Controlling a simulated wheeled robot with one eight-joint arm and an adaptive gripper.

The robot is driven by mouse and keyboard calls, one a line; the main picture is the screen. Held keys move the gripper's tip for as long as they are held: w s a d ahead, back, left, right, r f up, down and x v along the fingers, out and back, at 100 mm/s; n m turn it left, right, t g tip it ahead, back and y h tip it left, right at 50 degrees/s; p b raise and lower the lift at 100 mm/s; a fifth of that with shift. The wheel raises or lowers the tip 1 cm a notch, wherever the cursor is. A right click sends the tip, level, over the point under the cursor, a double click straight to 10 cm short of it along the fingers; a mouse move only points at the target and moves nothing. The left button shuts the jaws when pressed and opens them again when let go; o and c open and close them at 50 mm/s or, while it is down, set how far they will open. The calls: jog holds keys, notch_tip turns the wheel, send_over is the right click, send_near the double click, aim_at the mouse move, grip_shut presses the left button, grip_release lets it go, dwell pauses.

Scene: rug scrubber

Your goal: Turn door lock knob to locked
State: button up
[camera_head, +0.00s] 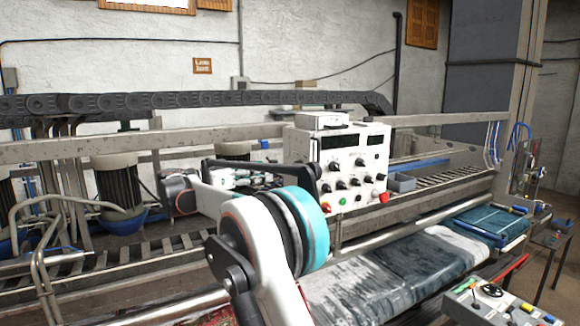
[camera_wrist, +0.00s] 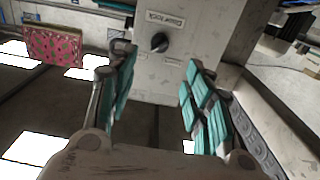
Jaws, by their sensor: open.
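The door lock knob (camera_wrist: 159,42) is a small black rotary knob on a pale panel (camera_wrist: 158,85). A label (camera_wrist: 165,20) reading "Door lock" sits just above it. In the wrist view my gripper (camera_wrist: 158,60) is open, with a teal-padded finger on each side of the knob in the picture. The knob lies in the gap, apart from both fingers. In the head view my gripper (camera_head: 245,180) is beside the left side of the white control box (camera_head: 345,150). The door lock knob cannot be made out there.
The control box front carries several black knobs and coloured buttons. A rail (camera_head: 440,118) and a conveyor with a wet rug (camera_head: 400,265) run alongside. A second control panel (camera_head: 495,300) is at the lower right. A pink patterned piece (camera_wrist: 53,45) shows at the wrist view's upper left.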

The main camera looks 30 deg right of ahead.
aim_at(293, 166)
jog(key=d, duration=1.1)
jog(key=shift+w+d+p, duration=0.1)
jog(key=shift+w+p, duration=0.1)
jog(key=shift+p, duration=0.2)
jog(key=c, duration=1.1)
